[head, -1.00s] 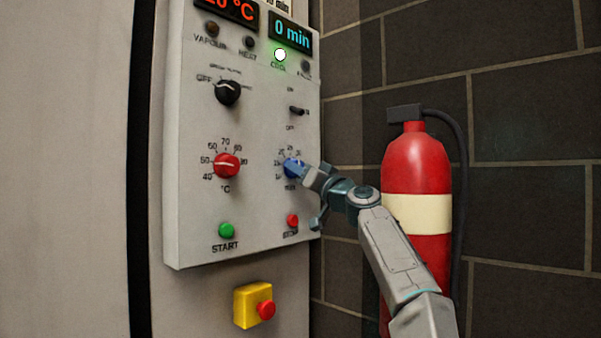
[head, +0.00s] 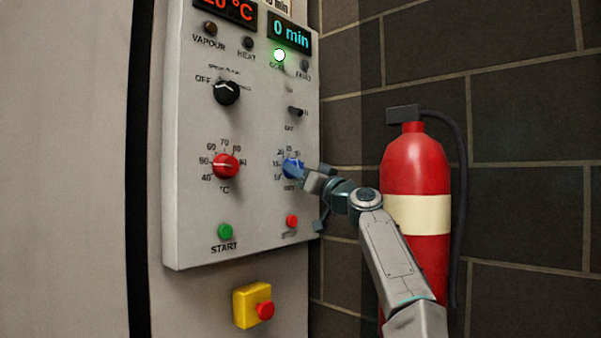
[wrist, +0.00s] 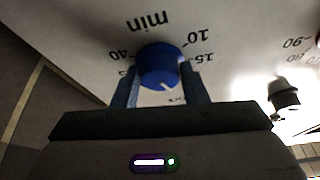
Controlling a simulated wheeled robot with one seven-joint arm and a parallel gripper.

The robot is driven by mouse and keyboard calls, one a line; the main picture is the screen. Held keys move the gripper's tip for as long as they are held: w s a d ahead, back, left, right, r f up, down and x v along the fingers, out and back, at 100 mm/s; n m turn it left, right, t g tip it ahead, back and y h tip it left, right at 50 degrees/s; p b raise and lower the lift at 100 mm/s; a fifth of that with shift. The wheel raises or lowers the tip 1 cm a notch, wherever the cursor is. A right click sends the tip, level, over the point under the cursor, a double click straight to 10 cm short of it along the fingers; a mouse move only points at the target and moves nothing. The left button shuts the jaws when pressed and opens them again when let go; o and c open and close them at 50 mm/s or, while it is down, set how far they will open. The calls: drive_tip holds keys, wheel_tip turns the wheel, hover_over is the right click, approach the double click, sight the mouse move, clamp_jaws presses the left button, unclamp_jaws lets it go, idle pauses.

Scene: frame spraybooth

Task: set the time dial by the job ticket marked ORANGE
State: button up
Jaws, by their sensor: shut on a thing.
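The time dial (head: 290,168) is a blue knob on the right side of the grey control panel, with minute marks around it. My gripper (head: 303,172) reaches it from the right. In the wrist view the blue time dial (wrist: 160,64) sits between the two fingers of my gripper (wrist: 162,88), which are shut on its sides. Its white pointer line shows at the dial's lower edge in that upside-down view. The mark it points at is hidden or too small to read. The time display (head: 290,35) reads 0 min. The ticket marked ORANGE cannot be made out in these views.
The red temperature dial (head: 226,166) is left of the time dial. A black selector (head: 226,92), a small toggle (head: 296,112), the green START button (head: 225,231) and a red button (head: 291,221) are nearby. A fire extinguisher (head: 416,165) stands right, close to my arm.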

drive_tip(key=o, duration=1)
drive_tip(key=shift+a, duration=0.25)
drive_tip(key=shift+c, duration=0.2)
drive_tip(key=shift+w+d, duration=0.1)
drive_tip(key=shift+d, duration=0.05)
drive_tip(key=shift+m, duration=0.4)
